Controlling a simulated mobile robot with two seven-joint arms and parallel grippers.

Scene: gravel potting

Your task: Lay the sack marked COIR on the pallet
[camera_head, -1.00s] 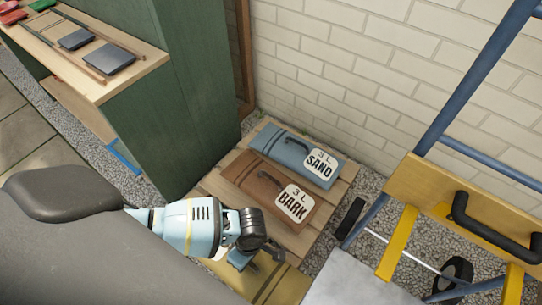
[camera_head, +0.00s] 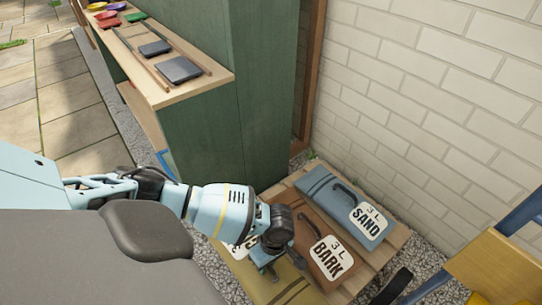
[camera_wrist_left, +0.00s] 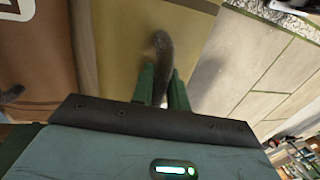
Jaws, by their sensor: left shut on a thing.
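A mustard-yellow sack (camera_head: 262,287) lies flat beside the brown BARK sack. Only a scrap of its white label (camera_head: 242,247) shows past my arm, so its word cannot be read. My left gripper (camera_head: 266,264) is over this sack; in the left wrist view its green fingers (camera_wrist_left: 162,84) are closed on the dark handle (camera_wrist_left: 162,50) of the yellow sack (camera_wrist_left: 120,45). The slatted wooden pallet (camera_head: 397,238) carries the sacks BARK (camera_head: 310,225) and SAND (camera_head: 335,190). My arm hides whether the yellow sack rests on the pallet. My right gripper is out of view.
A green cabinet (camera_head: 215,130) with a wooden top holding tools stands left of the pallet. A pale brick wall (camera_head: 430,90) is behind. A trolley with a wooden board (camera_head: 495,268) stands at right. Gravel surrounds the pallet.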

